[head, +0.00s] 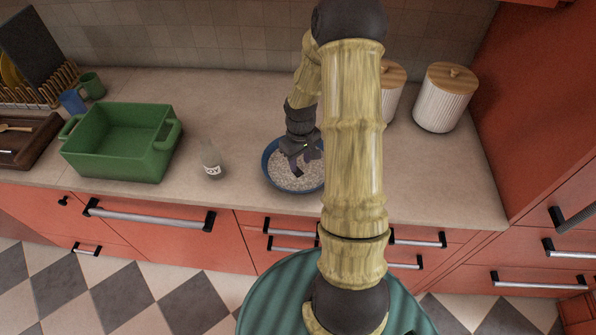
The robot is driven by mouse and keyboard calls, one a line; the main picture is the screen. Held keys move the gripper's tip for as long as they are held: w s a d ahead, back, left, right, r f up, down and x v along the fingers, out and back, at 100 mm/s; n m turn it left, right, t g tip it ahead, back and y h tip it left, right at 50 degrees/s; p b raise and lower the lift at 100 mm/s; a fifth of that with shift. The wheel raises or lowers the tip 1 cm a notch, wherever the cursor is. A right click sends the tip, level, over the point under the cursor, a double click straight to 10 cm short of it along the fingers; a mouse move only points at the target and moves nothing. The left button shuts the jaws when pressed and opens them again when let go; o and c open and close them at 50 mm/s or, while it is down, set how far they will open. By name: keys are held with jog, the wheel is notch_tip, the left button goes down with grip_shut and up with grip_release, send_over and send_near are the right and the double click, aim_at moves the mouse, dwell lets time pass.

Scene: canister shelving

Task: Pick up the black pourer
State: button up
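I cannot make out a black pourer for certain in the head view. My gripper (304,160) points down over a blue bowl (267,172) filled with pale grains. Its dark fingers are low over the grains. They are too small and dark to tell whether they are open or shut, or whether anything dark is between them. A small clear bottle (211,161) with a pale label stands upright on the counter, left of the bowl. My arm hides the right side of the bowl and the counter behind it.
A green rectangular dish (113,167) with handles stands on the counter (225,105) at the left. Behind it are a green mug (92,86), a blue cup (72,101) and a dish rack. A brown tray (28,150) lies at the far left. Two white canisters (441,105) with wooden lids stand at the back right.

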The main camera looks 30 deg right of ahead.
aim_at(298, 172)
jog(key=shift+f, duration=0.2)
jog(key=shift+w+a+f+p, duration=0.1)
jog(key=shift+f+p, duration=0.45)
jog(key=shift+f, duration=0.7)
jog(key=shift+w+a+f+p, duration=0.1)
jog(key=shift+f+p, duration=0.4)
jog(key=shift+f, duration=0.75)
jog(key=c, duration=0.7)
